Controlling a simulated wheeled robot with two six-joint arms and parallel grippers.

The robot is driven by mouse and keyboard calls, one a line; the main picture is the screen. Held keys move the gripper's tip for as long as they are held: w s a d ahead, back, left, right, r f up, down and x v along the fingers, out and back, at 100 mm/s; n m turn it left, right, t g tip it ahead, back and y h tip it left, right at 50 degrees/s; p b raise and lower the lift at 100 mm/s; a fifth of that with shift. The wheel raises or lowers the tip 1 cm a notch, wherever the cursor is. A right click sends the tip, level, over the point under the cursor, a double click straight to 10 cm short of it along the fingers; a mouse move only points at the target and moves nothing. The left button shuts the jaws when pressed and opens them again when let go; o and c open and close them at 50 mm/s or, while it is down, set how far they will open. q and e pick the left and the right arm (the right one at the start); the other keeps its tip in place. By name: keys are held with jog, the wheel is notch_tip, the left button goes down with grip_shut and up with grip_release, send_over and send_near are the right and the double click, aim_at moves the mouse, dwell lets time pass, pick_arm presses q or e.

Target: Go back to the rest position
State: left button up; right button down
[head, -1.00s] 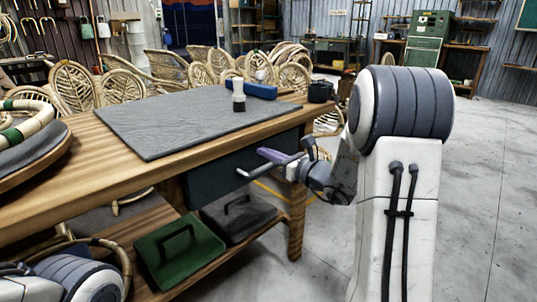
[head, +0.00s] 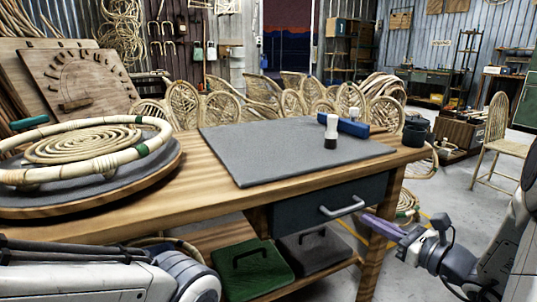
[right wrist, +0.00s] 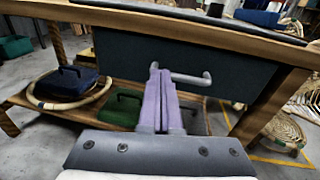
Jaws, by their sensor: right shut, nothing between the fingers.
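My right gripper (head: 384,226) is at the lower right of the head view, in front of the bench's right end. Its purple fingers are shut and empty. The right wrist view shows the same closed fingers (right wrist: 157,100) pointing toward the dark drawer front (right wrist: 190,60) and its grey handle (right wrist: 192,78). In the head view the drawer (head: 325,206) looks shut, and its handle (head: 342,206) is close to the fingertips; I cannot tell whether they touch. My left arm shows at the lower left of the head view, but its gripper is out of frame.
Green (head: 250,272) and dark (head: 318,250) boxes sit on the lower shelf.

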jog(key=s+a+f+n+g+y+p, duration=0.1)
jog(key=s+a+n+g, duration=0.35)
jog(key=a, duration=0.25)
jog(key=s+a+n+g+y, duration=0.25)
jog(key=a+n+g, duration=0.2)
jog(key=a, duration=0.35)
jog(key=s+a+f+n+g+y+p, duration=0.1)
jog(key=s+a+n+g, duration=0.35)
jog(key=a, duration=0.25)
jog(key=s+a+f+n+g+h+p, duration=0.25)
jog(key=s+n+g+h, duration=0.25)
jog(key=s+n+h, duration=0.8)
notch_tip(320, 180, up, 38)
jog(key=d+n+t+y+p, duration=0.1)
jog(key=n+p, duration=0.9)
jog(key=p, duration=2.8)
jog(key=shift+s+d+r+t, duration=0.15)
jog(key=shift+s+d+t, duration=0.25)
jog(key=shift+t, duration=0.75)
